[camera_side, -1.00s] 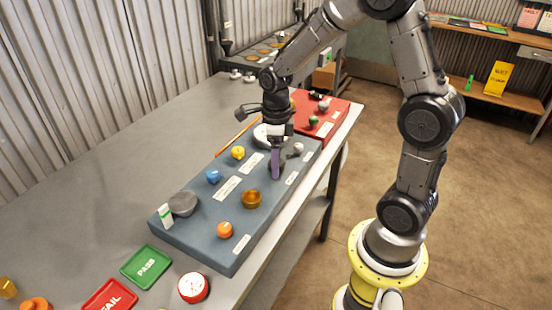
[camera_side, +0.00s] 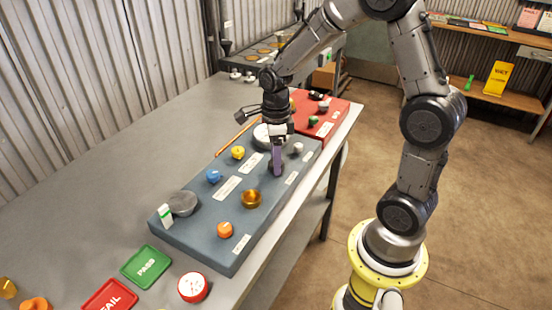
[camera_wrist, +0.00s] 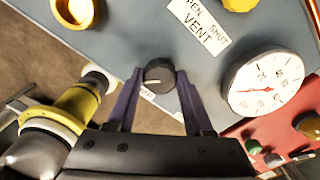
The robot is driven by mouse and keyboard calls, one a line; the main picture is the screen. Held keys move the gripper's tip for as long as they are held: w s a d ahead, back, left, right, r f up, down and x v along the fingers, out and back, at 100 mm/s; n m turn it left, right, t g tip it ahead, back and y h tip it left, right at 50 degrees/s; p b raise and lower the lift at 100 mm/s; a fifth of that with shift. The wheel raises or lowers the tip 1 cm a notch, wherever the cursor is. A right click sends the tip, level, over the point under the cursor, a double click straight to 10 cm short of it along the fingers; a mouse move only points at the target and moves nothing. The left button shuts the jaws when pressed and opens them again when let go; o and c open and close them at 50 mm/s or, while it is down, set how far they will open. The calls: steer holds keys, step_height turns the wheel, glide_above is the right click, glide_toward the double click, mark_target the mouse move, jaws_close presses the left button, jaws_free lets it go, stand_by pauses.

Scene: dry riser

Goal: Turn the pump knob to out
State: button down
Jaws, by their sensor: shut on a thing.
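The pump knob (camera_wrist: 158,72) is a dark round knob with a pale pointer line, set on the blue-grey panel (camera_wrist: 130,25). In the wrist view its line lies roughly across the picture, toward the left. My gripper (camera_wrist: 159,80) has its two purple fingers on either side of the knob, shut on it. In the side view my gripper (camera_side: 277,170) points down at the panel and mostly hides the knob. A white label (camera_wrist: 147,94) by the knob is partly covered by the fingers, and I cannot read it fully.
Near the knob are a white gauge (camera_wrist: 264,84) with a red needle, a VENT label (camera_wrist: 199,27), a yellow knob (camera_side: 238,152) and a brass cup-like part (camera_side: 251,198). A red panel (camera_side: 325,118) lies beyond. The bench (camera_side: 110,180) left of the panel is mostly clear.

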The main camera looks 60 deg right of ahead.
steer(key=n, duration=0.6)
steer(key=shift+r, duration=0.1)
steer(key=n, duration=0.5)
steer(key=shift+n, duration=0.4)
steer(key=n, duration=1)
steer(key=shift+n, duration=0.4)
steer(key=n, duration=2.2)
steer(key=shift+n, duration=0.3)
